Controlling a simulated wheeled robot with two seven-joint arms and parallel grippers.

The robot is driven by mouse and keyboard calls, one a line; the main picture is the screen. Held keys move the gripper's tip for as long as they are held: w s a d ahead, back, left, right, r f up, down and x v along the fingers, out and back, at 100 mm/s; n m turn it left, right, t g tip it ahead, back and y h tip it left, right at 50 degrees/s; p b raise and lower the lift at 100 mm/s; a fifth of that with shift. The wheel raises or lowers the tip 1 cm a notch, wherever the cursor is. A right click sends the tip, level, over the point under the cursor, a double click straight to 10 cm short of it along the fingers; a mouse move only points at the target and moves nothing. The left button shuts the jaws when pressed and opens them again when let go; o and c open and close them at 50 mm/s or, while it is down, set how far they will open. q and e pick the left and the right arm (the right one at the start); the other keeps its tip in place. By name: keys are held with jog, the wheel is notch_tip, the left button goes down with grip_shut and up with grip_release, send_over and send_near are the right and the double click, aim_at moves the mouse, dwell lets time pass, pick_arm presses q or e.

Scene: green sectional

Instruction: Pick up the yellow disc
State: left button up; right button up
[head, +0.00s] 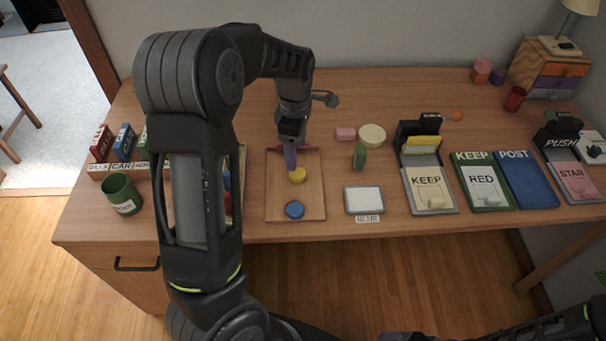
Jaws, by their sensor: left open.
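The yellow disc (298,175) lies in a shallow wooden tray (279,208) on the desk, left of centre in the head view. A blue disc (294,209) lies in the same tray, nearer the front edge. My left gripper (291,163) points down over the tray. Its purple fingertips are at the upper left of the yellow disc and overlap it slightly in the picture. The left gripper is open and holds nothing that I can see. I cannot tell whether it touches the disc. My right gripper is not in view; dark arm parts show at the bottom right.
My left arm hides part of the desk (400,230) left of the tray. A green cup (121,194) stands at the left. A white square pad (364,199) and a green piece (360,156) are right of the tray. Labelled boxes, including KEEP (430,190), fill the right side.

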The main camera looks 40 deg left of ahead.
aim_at(297, 172)
pick_arm(q)
jog(key=shift+s+r, duration=0.2)
jog(key=shift+s, duration=0.05)
jog(key=shift+w+f, duration=0.1)
jog(key=shift+f, duration=1.3)
notch_tip(297, 172, down, 5)
jog(key=shift+d+f+p, duration=0.1)
jog(key=shift+p, duration=0.45)
jog(key=shift+c, duration=0.5)
jog(key=c, duration=1.3)
jog(key=shift+w, duration=0.1)
